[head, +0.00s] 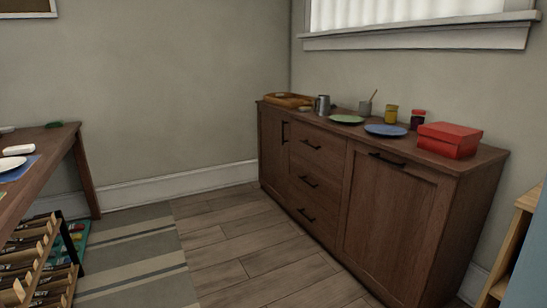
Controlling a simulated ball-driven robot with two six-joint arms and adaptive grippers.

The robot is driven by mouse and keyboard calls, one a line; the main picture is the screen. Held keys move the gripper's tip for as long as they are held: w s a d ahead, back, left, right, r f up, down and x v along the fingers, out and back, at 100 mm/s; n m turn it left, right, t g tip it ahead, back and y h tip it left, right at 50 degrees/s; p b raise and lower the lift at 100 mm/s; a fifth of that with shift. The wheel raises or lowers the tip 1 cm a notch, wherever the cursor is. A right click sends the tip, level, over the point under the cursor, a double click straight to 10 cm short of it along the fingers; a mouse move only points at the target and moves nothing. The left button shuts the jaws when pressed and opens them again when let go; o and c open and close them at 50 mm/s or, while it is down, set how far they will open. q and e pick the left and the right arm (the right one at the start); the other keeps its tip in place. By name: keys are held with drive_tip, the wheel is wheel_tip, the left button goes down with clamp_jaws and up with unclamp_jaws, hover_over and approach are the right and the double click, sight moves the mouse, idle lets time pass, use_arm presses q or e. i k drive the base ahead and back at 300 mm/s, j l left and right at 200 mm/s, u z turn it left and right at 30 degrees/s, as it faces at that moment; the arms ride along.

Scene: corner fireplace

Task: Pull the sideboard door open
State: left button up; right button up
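A dark brown wooden sideboard (322,243) stands along the right wall, near the room corner. Its left door (273,155) is narrow and looks shut, with a dark upright handle (284,132) near the door's right edge. Its right door (388,222) is wider and looks shut, with a dark level handle (388,160) near its top. Between them are 3 shut drawers with dark bar handles, such as the middle drawer (313,182). Neither of my grippers shows in the head view.
The sideboard top holds a red box (449,140), a blue plate (386,130), a green plate (346,119), a wooden tray (288,100) and cups. A table (62,160) and a rack (42,262) stand left. Wood floor (250,245) and a striped rug (140,250) lie clear between.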

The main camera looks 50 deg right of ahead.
sight(274, 125)
drive_tip(key=z, duration=1.7)
drive_tip(key=i+j+u, duration=0.3)
drive_tip(key=i, duration=0.75)
drive_tip(key=i+u, duration=0.25)
drive_tip(key=i, duration=0.8)
